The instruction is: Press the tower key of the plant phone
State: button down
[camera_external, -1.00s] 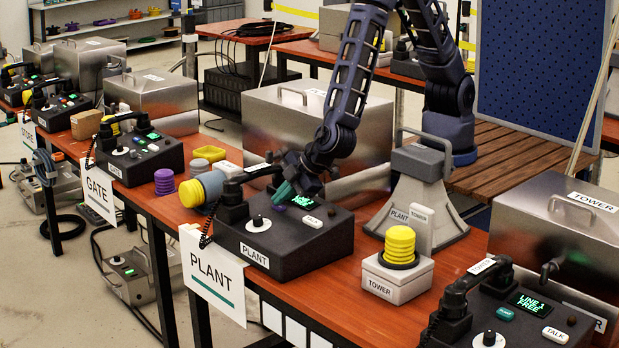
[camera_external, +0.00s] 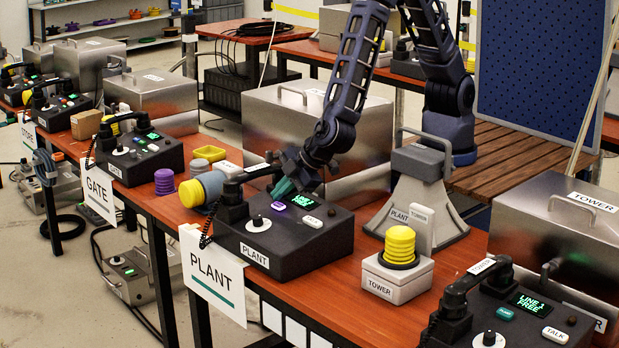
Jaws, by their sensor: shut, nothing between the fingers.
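The plant phone (camera_external: 290,258) is a dark box on the orange-brown table, with a PLANT label on its front. Its top shows a white dial with a black knob (camera_external: 259,224), a small purple-lit key (camera_external: 278,206), a green-lit screen (camera_external: 303,201) and a white key (camera_external: 312,222). My gripper (camera_external: 284,187), with teal fingertips, is shut and empty. It is over the back of the phone's top, just behind the purple key and screen. I cannot tell whether it touches the phone. Any keys behind the fingers are hidden.
A handset (camera_external: 232,205) is at the phone's left side. A grey stand (camera_external: 420,200) with PLANT and TOWER tags and a TOWER box with a yellow cap (camera_external: 400,245) are to the right. A steel case (camera_external: 262,130) stands close behind. The tower phone (camera_external: 510,310) is front right.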

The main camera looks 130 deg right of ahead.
aim_at(279, 207)
jog(key=shift+w+r, duration=0.2)
jog(key=shift+r, duration=1.15)
jog(key=shift+w+r, duration=0.2)
jog(key=shift+r, duration=1.15)
jog(key=shift+r, duration=0.1)
jog(key=s+d+r+m+g+y, duration=0.1)
jog(key=s+d+r, duration=0.1)
jog(key=s+r, duration=0.75)
jog(key=s+d+r, duration=0.2)
jog(key=s+r, duration=0.7)
jog(key=r, duration=0.1)
jog(key=s+a+r+y, duration=0.1)
jog(key=s+r+y, duration=0.1)
jog(key=s, duration=0.6)
jog(key=s+a+r+y, duration=0.1)
jog(key=s+a+r, duration=0.1)
jog(key=s, duration=0.6)
jog(key=s+a+r+n+t+y, duration=0.1)
jog(key=s+a+r+y, duration=0.1)
jog(key=s, duration=0.6)
jog(key=shift+s+r+y, duration=0.15)
jog(key=shift+r+y, duration=0.1)
jog(key=shift+y, duration=0.05)
jog(key=shift+a, duration=0.1)
